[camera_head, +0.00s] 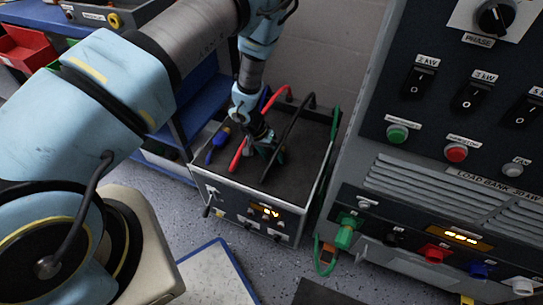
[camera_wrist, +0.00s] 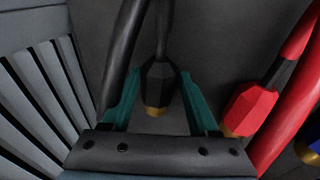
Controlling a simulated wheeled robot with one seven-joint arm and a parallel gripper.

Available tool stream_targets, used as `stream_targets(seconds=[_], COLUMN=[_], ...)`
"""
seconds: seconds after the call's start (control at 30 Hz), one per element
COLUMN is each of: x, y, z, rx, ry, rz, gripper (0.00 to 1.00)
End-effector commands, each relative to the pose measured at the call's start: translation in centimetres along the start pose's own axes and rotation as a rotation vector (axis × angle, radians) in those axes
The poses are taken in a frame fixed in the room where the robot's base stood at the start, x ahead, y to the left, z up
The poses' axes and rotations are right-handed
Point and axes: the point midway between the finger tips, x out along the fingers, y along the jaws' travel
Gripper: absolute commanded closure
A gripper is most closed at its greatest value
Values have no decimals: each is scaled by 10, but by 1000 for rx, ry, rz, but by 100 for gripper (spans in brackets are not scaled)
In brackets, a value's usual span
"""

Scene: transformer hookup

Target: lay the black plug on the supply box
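The supply box (camera_head: 307,165) is a grey case with a dark flat top and a lit orange display on its front. My gripper (camera_head: 266,152) is over the top of the box, pointing down. In the wrist view its two teal fingers (camera_wrist: 158,88) stand on either side of the black plug (camera_wrist: 158,82), which has a gold tip. The plug's cable runs up and away from it. The fingertips are very close to the plug's sides; whether they touch it is not clear. Whether the plug rests on the box top is also unclear.
A red plug (camera_wrist: 250,108) lies just right of my gripper in the wrist view. A blue plug (camera_head: 218,143) lies at the box top's left side. The load bank (camera_head: 440,180) stands close on the right, with a green plug (camera_head: 345,233) at its front. A blue shelf is at left.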

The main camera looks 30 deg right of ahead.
Motion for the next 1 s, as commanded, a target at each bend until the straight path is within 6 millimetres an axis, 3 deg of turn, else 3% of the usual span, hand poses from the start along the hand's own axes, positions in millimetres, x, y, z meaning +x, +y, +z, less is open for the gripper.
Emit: stream_targets(seconds=[0.37,0.8,1.0], x=[-5,-85,-106], y=[-8,-1,0], z=[1,0,0], rx=[-4,-1,1], ry=[-1,3,2], rz=[-15,-3,-1], gripper=[13,13,13])
